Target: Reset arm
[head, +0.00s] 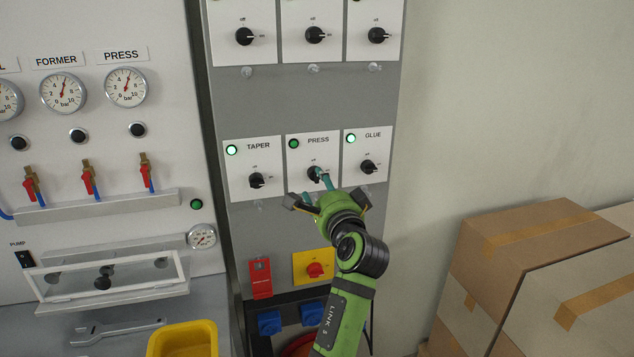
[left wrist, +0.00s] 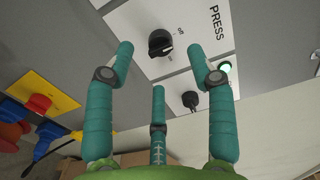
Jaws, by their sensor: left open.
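My left gripper (head: 323,180) is green with teal fingers and is at the PRESS switch plate on the grey cabinet. In the left wrist view its fingers (left wrist: 160,70) are spread open with nothing between them. The black PRESS knob (left wrist: 160,43) shows just beyond the fingertips, apart from them as far as I can tell. In the head view the PRESS knob (head: 314,173) is partly hidden by a finger. My right gripper is not in view.
The TAPER knob (head: 257,180) and GLUE knob (head: 368,167) flank it, both with lit green lamps. Below are a yellow plate with a red switch (head: 314,269) and blue sockets (head: 270,322). Cardboard boxes (head: 535,240) stand at right. A gauge panel (head: 110,180) is at left.

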